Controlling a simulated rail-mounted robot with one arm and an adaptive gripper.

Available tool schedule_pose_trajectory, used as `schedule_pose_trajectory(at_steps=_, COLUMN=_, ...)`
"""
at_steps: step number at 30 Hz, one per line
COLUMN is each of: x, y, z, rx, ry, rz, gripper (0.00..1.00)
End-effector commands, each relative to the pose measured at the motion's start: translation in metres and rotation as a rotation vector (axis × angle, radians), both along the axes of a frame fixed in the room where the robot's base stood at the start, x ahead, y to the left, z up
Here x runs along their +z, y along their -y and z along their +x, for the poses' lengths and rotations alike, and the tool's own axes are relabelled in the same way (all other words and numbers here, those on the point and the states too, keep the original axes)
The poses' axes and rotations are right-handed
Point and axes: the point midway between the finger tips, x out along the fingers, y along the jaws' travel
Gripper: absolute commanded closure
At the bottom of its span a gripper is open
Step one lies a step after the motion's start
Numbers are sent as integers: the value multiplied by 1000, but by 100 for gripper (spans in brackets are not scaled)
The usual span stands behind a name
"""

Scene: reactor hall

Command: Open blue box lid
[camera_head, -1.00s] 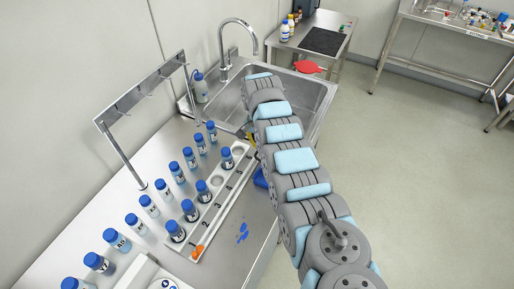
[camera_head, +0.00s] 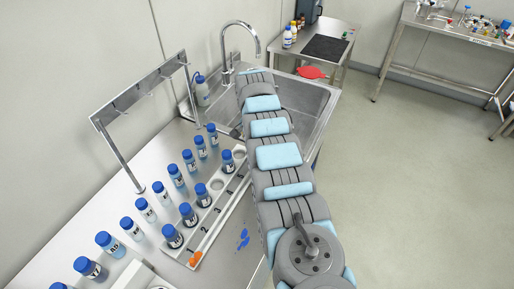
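No blue box or lid can be made out clearly. A narrow blue strip (camera_head: 317,158) shows at the right of my arm, below the sink's front edge; I cannot tell what it belongs to. My arm reaches from the bottom of the picture up over the sink. My gripper cannot be made out; it is hidden behind or beneath the arm links. A small dark part (camera_head: 236,132) shows left of the arm at the sink's near edge, too small to identify.
Several blue-capped vials stand on the steel counter, some in a numbered rack (camera_head: 210,217) with an orange piece (camera_head: 195,258). A steel sink (camera_head: 312,100) with a tap (camera_head: 240,25) lies behind. A red item (camera_head: 312,72) is beyond it. The floor (camera_head: 420,190) at right is clear.

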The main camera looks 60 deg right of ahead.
Motion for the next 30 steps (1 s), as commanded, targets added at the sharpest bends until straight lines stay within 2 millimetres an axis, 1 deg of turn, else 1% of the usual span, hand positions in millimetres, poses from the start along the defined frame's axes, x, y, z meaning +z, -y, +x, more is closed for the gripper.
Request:
schedule_pose_trajectory(at_steps=1, x=-2, y=-1, z=0, rx=0, ry=-2, rz=3, gripper=100)
schedule_pose_trajectory(at_steps=19, x=-1, y=0, z=1, rx=-1, ry=-2, rz=1, gripper=100)
schedule_pose_trajectory(at_steps=20, x=-1, y=0, z=1, rx=-1, ry=-2, rz=1, gripper=94)
schedule_pose_trajectory(at_steps=21, x=-1, y=0, z=1, rx=0, ry=-1, rz=1, gripper=83)
schedule_pose_trajectory(at_steps=23, x=-1, y=0, z=1, rx=0, ry=-1, rz=1, gripper=66)
schedule_pose_trajectory(at_steps=24, x=-1, y=0, z=1, rx=0, ry=-1, rz=1, gripper=63)
schedule_pose_trajectory(at_steps=30, x=-1, y=0, z=1, rx=0, ry=0, rz=0, gripper=63)
